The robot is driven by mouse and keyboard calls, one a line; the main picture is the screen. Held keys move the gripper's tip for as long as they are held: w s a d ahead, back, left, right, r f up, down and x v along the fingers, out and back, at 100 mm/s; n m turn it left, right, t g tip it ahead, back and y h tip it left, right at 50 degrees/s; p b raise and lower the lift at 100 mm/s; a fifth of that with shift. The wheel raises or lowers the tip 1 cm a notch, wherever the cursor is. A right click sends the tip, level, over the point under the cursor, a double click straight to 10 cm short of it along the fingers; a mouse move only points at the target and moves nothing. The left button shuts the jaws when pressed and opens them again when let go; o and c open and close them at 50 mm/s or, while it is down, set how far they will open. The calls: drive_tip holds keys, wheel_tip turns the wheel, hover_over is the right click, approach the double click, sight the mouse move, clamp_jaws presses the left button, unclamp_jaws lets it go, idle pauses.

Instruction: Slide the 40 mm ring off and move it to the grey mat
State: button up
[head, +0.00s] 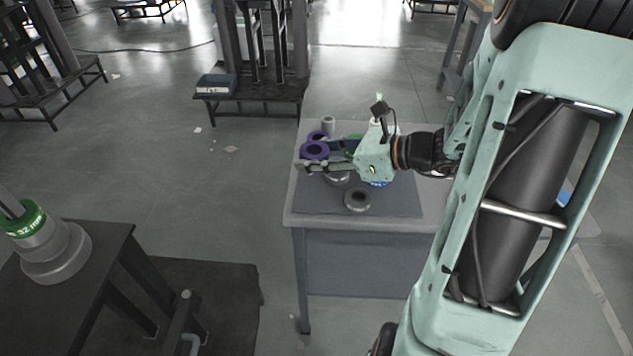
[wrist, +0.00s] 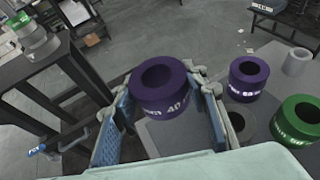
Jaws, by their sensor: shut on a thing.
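A purple ring marked 40 (wrist: 165,98) is between the two fingers of my gripper (wrist: 168,100) in the wrist view. The fingers are shut on its sides, and no post shows through its hole. In the head view my gripper (head: 313,157) holds the purple ring (head: 314,150) above the left part of the table. The grey mat (head: 395,204) lies on the table beneath my gripper; part of it shows below the held ring in the wrist view (wrist: 182,136). My gripper and arm hide some of the mat and tabletop.
A second purple ring (wrist: 248,82), a green ring (wrist: 300,122) and a grey cylinder (wrist: 297,62) stand to the right in the wrist view. A grey ring (head: 357,200) sits on the mat. A stepped column with a green ring (head: 28,222) stands on a dark bench.

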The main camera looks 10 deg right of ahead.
sight(315, 200)
drive_tip(key=shift+s+a+f+b, duration=0.15)
drive_tip(key=shift+s+f+b, duration=0.45)
drive_tip(key=shift+b, duration=0.55)
drive_tip(key=shift+f, duration=0.1)
wheel_tip(315, 200, down, 9)
drive_tip(key=b, duration=0.7)
drive_tip(key=o, duration=1.4)
drive_tip(key=shift+o, duration=0.2)
drive_tip(key=v, duration=1.2)
drive_tip(key=shift+a+r, duration=0.1)
drive_tip(key=shift+r, duration=0.15)
